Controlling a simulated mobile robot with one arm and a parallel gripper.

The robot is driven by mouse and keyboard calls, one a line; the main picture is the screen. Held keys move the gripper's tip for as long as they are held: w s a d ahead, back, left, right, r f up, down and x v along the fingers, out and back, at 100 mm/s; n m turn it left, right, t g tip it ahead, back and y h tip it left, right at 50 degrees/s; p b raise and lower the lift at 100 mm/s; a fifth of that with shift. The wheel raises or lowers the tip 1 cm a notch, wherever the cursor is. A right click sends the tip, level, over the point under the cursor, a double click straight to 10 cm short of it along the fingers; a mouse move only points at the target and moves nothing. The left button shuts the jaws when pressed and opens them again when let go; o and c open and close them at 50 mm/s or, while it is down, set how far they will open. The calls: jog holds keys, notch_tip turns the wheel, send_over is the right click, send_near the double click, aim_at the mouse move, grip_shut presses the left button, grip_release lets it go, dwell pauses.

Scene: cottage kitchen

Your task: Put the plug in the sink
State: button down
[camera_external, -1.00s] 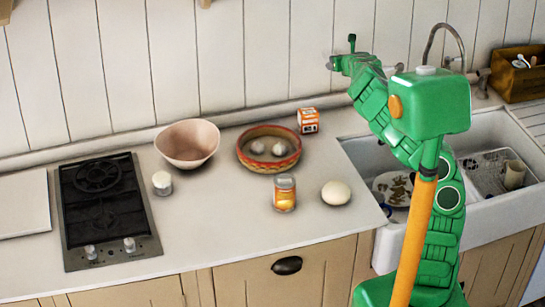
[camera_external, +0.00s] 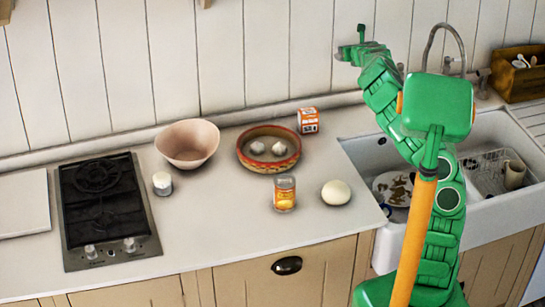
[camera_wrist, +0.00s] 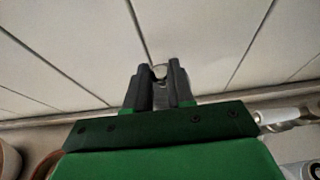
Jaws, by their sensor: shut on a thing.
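My gripper (camera_external: 341,55) is raised high in front of the white plank wall, above the back of the counter and left of the sink. In the wrist view my gripper (camera_wrist: 159,78) has its two dark fingers close together around a small pale round thing (camera_wrist: 160,71). It looks like the plug, but most of it is hidden by the fingers. The white sink (camera_external: 478,228) is at the right in the external view, partly behind my arm. A patterned plate (camera_external: 381,184) and a wire rack (camera_external: 484,172) with a cup (camera_external: 515,175) are in it.
A curved tap (camera_external: 441,27) stands behind the sink, close right of my arm. A wooden box (camera_external: 520,85) is at the back right.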

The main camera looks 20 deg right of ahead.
jog(key=shift+r, duration=0.9)
jog(key=shift+s+f+n+y, duration=0.55)
jog(key=shift+s+f, duration=0.2)
jog(key=shift+s, duration=0.7)
jog(key=n+g+y, duration=0.1)
jog(key=n+y, duration=0.3)
jog(key=y, duration=0.1)
send_over(367, 181)
jog(key=s+a, duration=0.3)
jog(key=s, duration=0.2)
jog(key=f, duration=4.4)
jog(key=shift+w+d+f, duration=0.15)
jog(key=shift+d, duration=0.1)
jog(key=shift+f, duration=0.1)
jog(key=c, duration=1)
grip_release()
